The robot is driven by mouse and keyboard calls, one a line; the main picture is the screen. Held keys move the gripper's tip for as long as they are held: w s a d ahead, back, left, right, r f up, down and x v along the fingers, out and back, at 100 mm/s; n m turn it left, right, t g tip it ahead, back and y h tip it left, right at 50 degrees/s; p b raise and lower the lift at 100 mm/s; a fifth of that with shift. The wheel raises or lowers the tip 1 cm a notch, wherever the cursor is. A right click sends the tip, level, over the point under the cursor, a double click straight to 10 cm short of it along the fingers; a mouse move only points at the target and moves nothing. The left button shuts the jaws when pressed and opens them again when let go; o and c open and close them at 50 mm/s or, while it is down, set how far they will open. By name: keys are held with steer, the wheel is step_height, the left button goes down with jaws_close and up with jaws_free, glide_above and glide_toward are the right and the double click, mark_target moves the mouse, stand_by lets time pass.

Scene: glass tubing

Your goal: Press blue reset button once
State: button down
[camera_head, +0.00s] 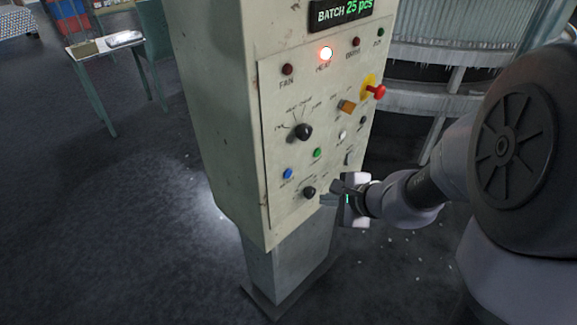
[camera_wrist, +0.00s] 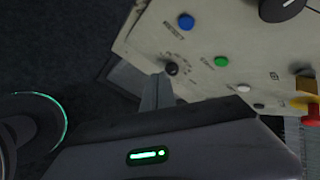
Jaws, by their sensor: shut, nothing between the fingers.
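The blue reset button (camera_head: 288,173) sits at the lower left of the cream control panel (camera_head: 290,215). In the wrist view the blue button (camera_wrist: 186,22) is near the top, with a RESET label beside it. My gripper (camera_head: 326,197) is shut and empty, in front of the panel's lower right, close to the lower black knob (camera_head: 309,192). In the wrist view the fingers (camera_wrist: 158,92) point toward that knob, below the blue button. The gripper is apart from the blue button, to its right in the head view. Whether the fingers touch the panel cannot be told.
A green button (camera_head: 317,152) is right of the blue one, and a larger black knob (camera_head: 304,131) is above. A red emergency knob (camera_head: 376,91) sticks out at upper right. The HEAT lamp (camera_head: 326,53) glows. A small table (camera_head: 104,45) stands at back left.

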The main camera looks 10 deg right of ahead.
steer(key=shift+w+a, duration=0.1)
glide_toward(288, 179)
steer(key=shift+w+a+f+p, duration=0.1)
steer(key=shift+w+f, duration=0.2)
steer(key=shift+f, duration=0.25)
steer(key=shift+w+f+p, duration=0.15)
steer(key=shift+w+f, duration=0.15)
steer(key=shift+f, duration=0.25)
steer(key=shift+w+a+f+p, duration=0.1)
steer(key=shift+w+f, duration=0.2)
steer(key=shift+f, duration=0.25)
stand_by(0.8)
steer(key=shift+w+a, duration=0.2)
steer(key=shift+w, duration=0.1)
steer(key=shift+w+a+b, duration=0.2)
steer(key=shift+w+b, duration=0.1)
stand_by(0.6)
stand_by(0.3)
steer(key=shift+s+d+b, duration=0.3)
steer(key=shift+s+d, duration=0.15)
steer(key=shift+s, duration=0.15)
